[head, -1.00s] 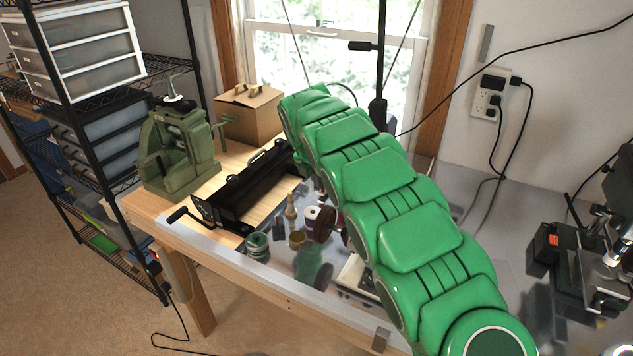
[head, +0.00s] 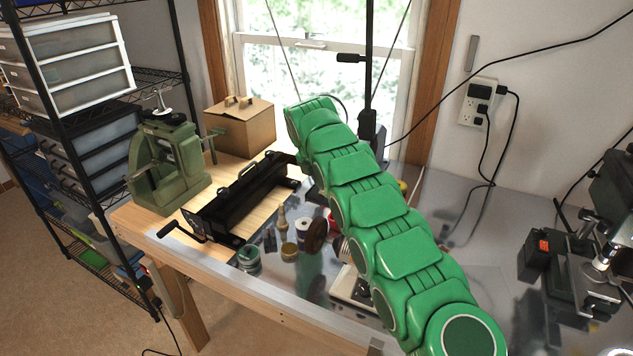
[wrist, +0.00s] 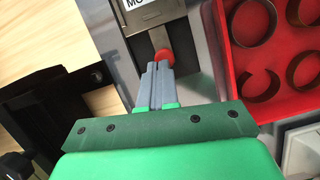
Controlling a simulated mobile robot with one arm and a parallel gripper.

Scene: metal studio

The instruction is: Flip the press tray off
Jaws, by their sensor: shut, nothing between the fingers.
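In the wrist view my gripper (wrist: 158,68) is shut and empty, its two grey fingers pressed together. The tips are right at a round red knob (wrist: 163,58); I cannot tell whether they touch it. The knob is on a short stem below a grey metal box (wrist: 160,14) with a white label reading "MO", cut off by the frame. A red tray (wrist: 232,72) with several brown rings lies right of the fingers. I cannot tell which of these is the press tray. In the head view my green arm hides the gripper and the knob.
A black cranked metal tool (head: 240,200) lies on the bench, also at left in the wrist view (wrist: 40,105).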

